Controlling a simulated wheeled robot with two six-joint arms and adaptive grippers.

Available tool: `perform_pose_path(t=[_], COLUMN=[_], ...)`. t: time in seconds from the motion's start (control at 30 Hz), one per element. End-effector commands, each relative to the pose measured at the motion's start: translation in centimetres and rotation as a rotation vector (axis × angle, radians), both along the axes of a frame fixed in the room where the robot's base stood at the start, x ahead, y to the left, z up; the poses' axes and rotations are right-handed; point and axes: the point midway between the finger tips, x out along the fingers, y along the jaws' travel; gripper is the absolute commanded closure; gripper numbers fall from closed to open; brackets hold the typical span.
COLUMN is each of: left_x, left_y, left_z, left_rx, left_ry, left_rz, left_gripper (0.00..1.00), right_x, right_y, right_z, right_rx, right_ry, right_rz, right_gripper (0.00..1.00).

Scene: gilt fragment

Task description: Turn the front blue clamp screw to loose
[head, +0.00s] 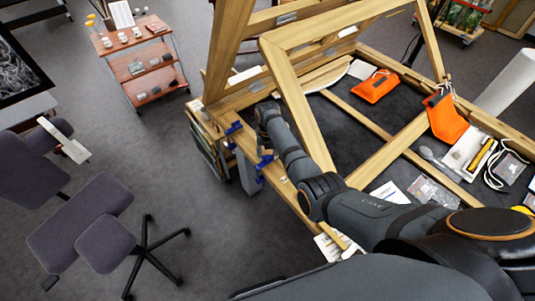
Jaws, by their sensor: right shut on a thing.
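Two blue clamps sit on the near left edge of the wooden easel frame. The front blue clamp (264,164) is the nearer one, and the back blue clamp (233,128) is farther along the edge. My right arm reaches in from the lower right and bends at the left edge of the frame. My right gripper (267,152) is at the front clamp, small and dark, shut on its screw. The fingertips and most of the screw are hard to make out. My left gripper is not in view.
A slanted wooden beam (297,110) rises close beside my right arm. Orange pouches (375,86), papers and small tools lie on the dark surface to the right. A grey chair (105,243) and a wooden trolley (134,67) stand left. Open floor lies between.

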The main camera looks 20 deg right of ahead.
Motion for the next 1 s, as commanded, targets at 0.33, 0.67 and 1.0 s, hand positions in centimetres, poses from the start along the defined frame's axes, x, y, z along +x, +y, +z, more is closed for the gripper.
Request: perform_pose_path(t=[0.33,0.67,1.0], left_x=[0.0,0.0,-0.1], left_y=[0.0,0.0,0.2], left_z=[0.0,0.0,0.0], left_rx=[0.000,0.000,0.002], left_ry=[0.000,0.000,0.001], left_rz=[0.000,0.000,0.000], left_gripper=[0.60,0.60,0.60], right_x=[0.2,0.1,0.2], right_y=[0.0,0.0,0.0], right_z=[0.2,0.1,2.5], right_rx=[0.000,-0.001,0.001], right_ry=[-0.007,-0.003,-0.006], right_rz=[0.002,0.001,0.001], right_gripper=[0.92,0.38,0.38])
